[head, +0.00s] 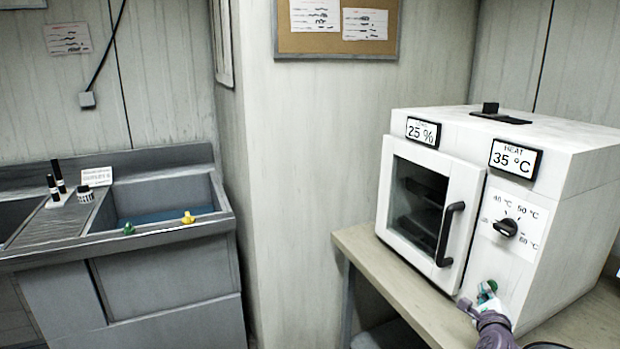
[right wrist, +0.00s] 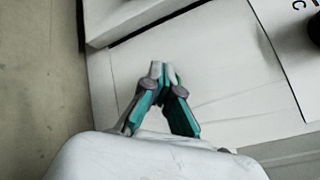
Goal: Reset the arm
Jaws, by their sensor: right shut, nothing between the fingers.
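My right gripper (head: 484,297) is at the lower right of the head view, in front of the lower front of a white oven-like box. It is shut and empty. In the right wrist view its teal and grey fingers (right wrist: 162,72) meet at the tips, with the white front panel behind them. I cannot tell whether the tips touch the panel. My left gripper is not in view.
The white box (head: 570,170) has a closed windowed door with a black handle (head: 449,234), a dial (head: 506,227) and two displays. It stands on a beige bench (head: 385,285). A metal sink (head: 165,250) is at left. A wall juts out between them.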

